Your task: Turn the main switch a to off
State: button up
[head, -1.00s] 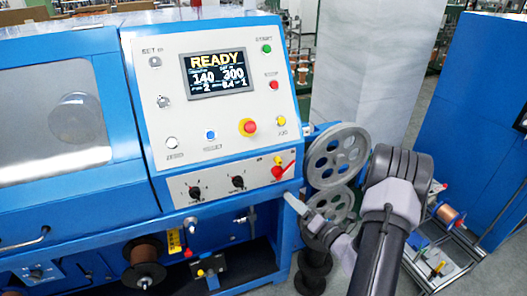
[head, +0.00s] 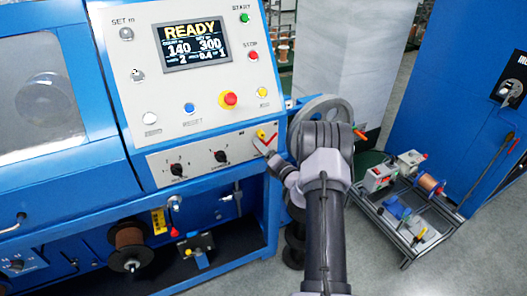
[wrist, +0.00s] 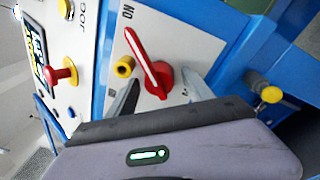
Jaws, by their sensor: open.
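The red rotary switch (head: 270,139) sits at the right end of the machine's lower white panel. In the wrist view its red handle (wrist: 146,58) with a pale stripe slants up and left, its tip close to the "ON" marking. My gripper (wrist: 160,95) is open, with one finger on each side of the switch's round red hub. I cannot tell whether the fingers touch it. In the head view my gripper (head: 264,149) is at the switch's lower edge and partly covers it.
A yellow knob (wrist: 124,66) is close beside the red handle. Two black dials (head: 221,156) are left of the switch, and push buttons, including a red-on-yellow one (head: 229,99), are above. A grey pulley wheel (head: 322,113) and a small cart (head: 405,206) are at the right.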

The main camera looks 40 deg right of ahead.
grip_shut()
dwell(0.6)
jog(key=n, duration=0.5)
jog(key=shift+b, duration=0.4)
jog(key=n+b, duration=0.1)
jog(key=n, duration=0.3)
jog(key=shift+f+g, duration=0.1)
jog(key=shift+g, duration=0.3)
jog(key=n+h+b, duration=0.1)
jog(key=n+b, duration=0.2)
jog(key=n, duration=0.2)
jog(key=shift+n+g+b, duration=0.3)
jog(key=shift+n+b, duration=0.85)
jog(key=shift+n, duration=0.15)
